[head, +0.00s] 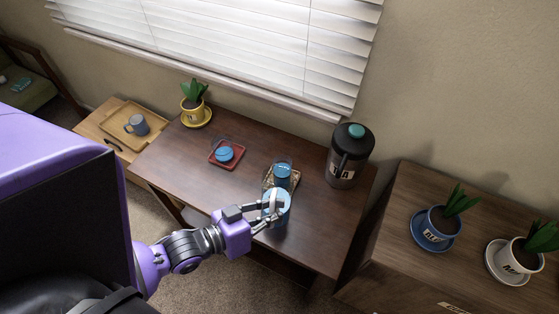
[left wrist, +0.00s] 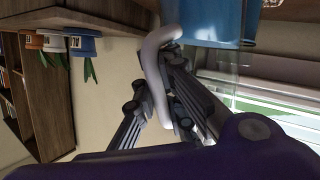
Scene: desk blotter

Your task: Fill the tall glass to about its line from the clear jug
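The clear jug (head: 281,213) holds blue liquid and has a pale handle (head: 272,199). My left gripper (head: 269,215) has its fingers around that handle near the front edge of the dark desk. In the left wrist view the pale handle (left wrist: 152,75) runs between the fingers of my left gripper (left wrist: 160,95), and the blue jug (left wrist: 215,22) is at the top. The tall glass (head: 282,168) stands just behind the jug on a small patterned tray (head: 267,180), with blue in it. Its line cannot be made out. My right gripper is out of view.
A dark flask (head: 348,158) with a teal lid stands on the desk at right. A red tray (head: 231,163) with a blue item (head: 224,153) and a yellow potted plant (head: 194,108) are at left. The desk's left front is clear. Potted plants stand on a right-hand cabinet (head: 395,228).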

